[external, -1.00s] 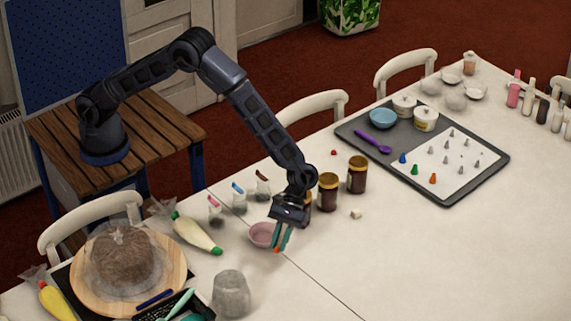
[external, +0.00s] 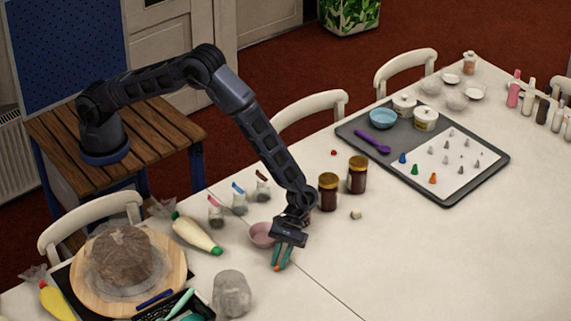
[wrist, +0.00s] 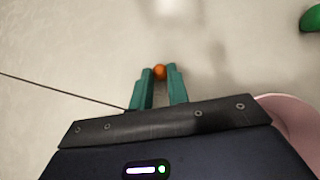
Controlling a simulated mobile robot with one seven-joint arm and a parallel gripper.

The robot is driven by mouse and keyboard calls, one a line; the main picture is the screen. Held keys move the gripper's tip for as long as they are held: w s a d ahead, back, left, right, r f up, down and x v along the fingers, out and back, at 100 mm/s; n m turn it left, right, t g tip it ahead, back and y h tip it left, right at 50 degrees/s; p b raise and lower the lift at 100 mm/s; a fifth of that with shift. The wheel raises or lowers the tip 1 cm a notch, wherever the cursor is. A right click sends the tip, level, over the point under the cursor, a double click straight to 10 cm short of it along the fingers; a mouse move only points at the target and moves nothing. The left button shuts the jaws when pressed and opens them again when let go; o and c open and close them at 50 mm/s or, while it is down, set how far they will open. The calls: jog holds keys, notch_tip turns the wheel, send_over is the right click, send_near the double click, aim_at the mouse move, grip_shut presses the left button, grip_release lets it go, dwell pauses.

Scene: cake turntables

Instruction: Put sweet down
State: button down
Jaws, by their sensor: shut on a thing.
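A small round orange sweet (external: 277,268) is held between the teal fingertips of my gripper (external: 281,260). In the wrist view the sweet (wrist: 160,72) sits at the very ends of the fingers (wrist: 160,82), which are shut on it. The gripper points down over bare white table, in front of the pink bowl (external: 261,235). The bowl also shows at the lower right of the wrist view (wrist: 292,114). I cannot tell whether the sweet touches the table.
Brown jars (external: 328,192) stand behind to the right. A white cube (external: 356,214) and a red sweet (external: 333,153) lie on the table. The front right table is clear.

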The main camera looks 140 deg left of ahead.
jog(key=shift+f, duration=0.1)
jog(key=c, duration=1.3)
grip_release()
jog(key=shift+c, duration=0.2)
jog(key=v, duration=1.2)
jog(key=s+d+r+m+g+y, duration=0.1)
jog(key=s+d+r+m, duration=0.3)
jog(key=r, duration=0.5)
jog(key=s+d+r+m+y, duration=0.1)
jog(key=s+d+r+m, duration=0.15)
jog(key=d+r, duration=0.6)
jog(key=s+d+r+m+y, duration=0.2)
jog(key=s+d+r+m, duration=0.4)
jog(key=s+r, duration=0.8)
jog(key=s+d+r+m+y, duration=0.1)
jog(key=s+d+r+m, duration=0.2)
jog(key=s, duration=0.5)
jog(key=s+d+r+m+y, duration=0.1)
jog(key=s+d+r+m, duration=0.2)
jog(key=s, duration=0.5)
jog(key=s+d+f+m+t+y, duration=0.1)
jog(key=s+m, duration=0.3)
jog(key=s, duration=1.1)
jog(key=shift+s+d+f+t+y, duration=0.35)
jog(key=shift+d+t+y, duration=0.25)
jog(key=shift+y, duration=0.1)
